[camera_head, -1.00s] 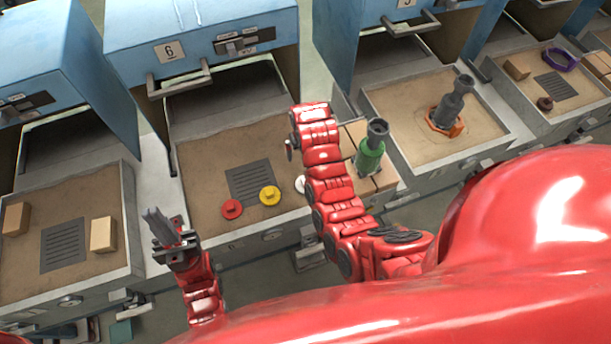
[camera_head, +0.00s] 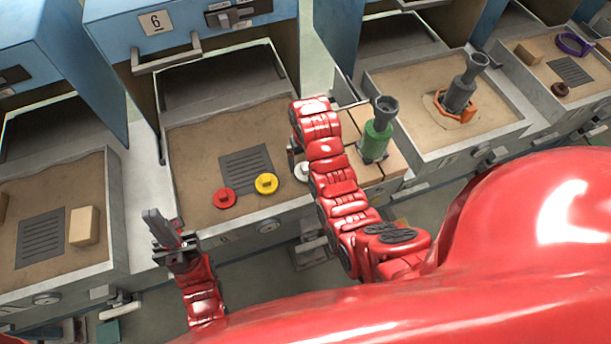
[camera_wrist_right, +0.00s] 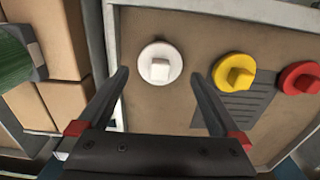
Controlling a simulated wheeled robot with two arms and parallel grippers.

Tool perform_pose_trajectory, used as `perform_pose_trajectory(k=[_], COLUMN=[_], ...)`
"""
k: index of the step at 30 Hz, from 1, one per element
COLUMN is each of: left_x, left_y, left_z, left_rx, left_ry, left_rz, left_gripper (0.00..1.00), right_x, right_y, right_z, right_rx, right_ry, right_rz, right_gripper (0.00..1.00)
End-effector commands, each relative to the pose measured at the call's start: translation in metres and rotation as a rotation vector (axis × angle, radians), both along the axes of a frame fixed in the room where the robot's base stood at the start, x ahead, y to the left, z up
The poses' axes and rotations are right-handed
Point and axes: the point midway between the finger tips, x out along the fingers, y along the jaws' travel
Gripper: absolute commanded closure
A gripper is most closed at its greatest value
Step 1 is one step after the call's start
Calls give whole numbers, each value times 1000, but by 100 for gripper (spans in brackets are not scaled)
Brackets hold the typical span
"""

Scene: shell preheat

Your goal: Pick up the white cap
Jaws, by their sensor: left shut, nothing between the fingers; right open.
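The white cap (camera_wrist_right: 160,63) is a round disc with a square raised knob, lying on the sand of the middle tray (camera_head: 195,145). In the head view the white cap (camera_head: 301,172) is partly hidden behind my right arm. My right gripper (camera_wrist_right: 163,82) is open and empty, its fingers pointing toward the cap, with the cap between their lines near the tips. I cannot tell the exact height above the sand. In the head view that gripper is mostly hidden behind my arm. My left gripper (camera_head: 152,218) is shut and empty in front of the trays.
A yellow cap (camera_wrist_right: 234,71) and a red cap (camera_wrist_right: 299,78) lie beside the white one, near a dark grate (camera_head: 246,168). A green bottle-like piece (camera_head: 376,138) stands on tan blocks (camera_wrist_right: 47,62) right of the tray. A grey piece (camera_head: 462,88) stands in the right tray.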

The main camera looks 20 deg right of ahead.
Motion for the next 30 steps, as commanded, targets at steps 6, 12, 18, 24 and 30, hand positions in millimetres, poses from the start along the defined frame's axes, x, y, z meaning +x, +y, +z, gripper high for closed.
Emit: perform_pose_trajectory(k=[6,12,18,24,30], left_x=[0,0,0,0,0], left_y=[0,0,0,0,0], left_z=[-14,-4,2,1,1], left_rx=[0,0,0,0,0], left_ry=[-1,-1,0,0,-1], left_rz=[0,0,0,0,0], left_gripper=[100,100,100,100,100], right_x=[2,3,5,5,5], right_y=[0,1,1,0,0], right_z=[-13,-27,-50,-53,-53], right_rx=[0,1,1,0,0], right_ry=[-1,7,3,0,-1], right_rz=[0,-1,-1,-1,-1], right_gripper=[0,0,0,0,31])
